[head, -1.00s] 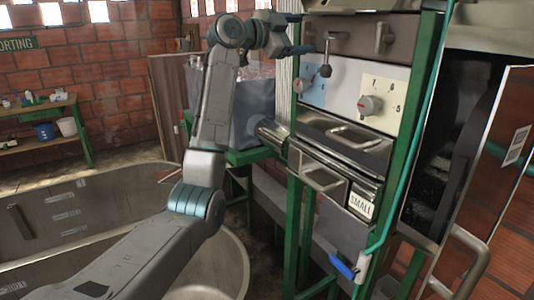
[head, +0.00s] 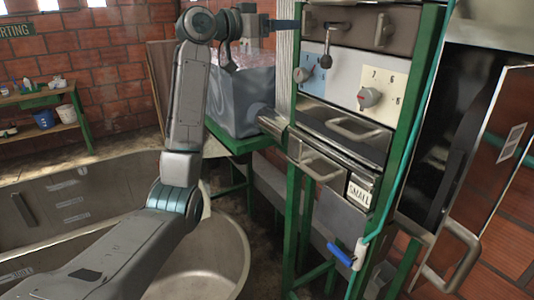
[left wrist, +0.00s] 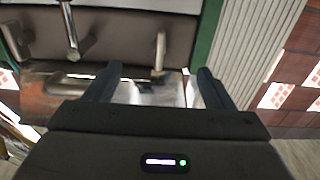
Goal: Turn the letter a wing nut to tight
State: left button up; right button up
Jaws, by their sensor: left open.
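A brown panel (head: 352,30) at the top of the green-framed machine carries two upright metal wing nuts, a left one (head: 308,22) and a right one (head: 382,31). No letter is readable on either. My left gripper (head: 292,24) is beside the panel's left edge, pointing right. In the left wrist view my left gripper (left wrist: 160,71) is open and empty. The left wing nut (left wrist: 160,50) stands just beyond the gap between its fingertips, apart from them. The other wing nut (left wrist: 15,42) shows at the left edge of that view. My right gripper is out of view.
A hanging lever (head: 326,48) is between the wing nuts. Below are a left dial (head: 301,75), a right dial (head: 369,97), handled drawers and a blue-handled lever (head: 340,255). A grey bin (head: 240,95) stands left of the machine. A large metal tub (head: 215,265) is below my arm.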

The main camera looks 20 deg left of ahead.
pick_arm(q)
jog(key=f+b+v, duration=0.1)
jog(key=b+v, duration=0.1)
jog(key=v, duration=0.2)
notch_tip(320, 180, down, 31)
jog(key=w+n+g+y, duration=0.1)
jog(key=n+g+y, duration=0.1)
jog(key=n+y, duration=0.1)
jog(key=shift+w+d+r+y, duration=0.2)
jog(key=shift+w+d+y, duration=0.15)
jog(key=shift+y, duration=0.45)
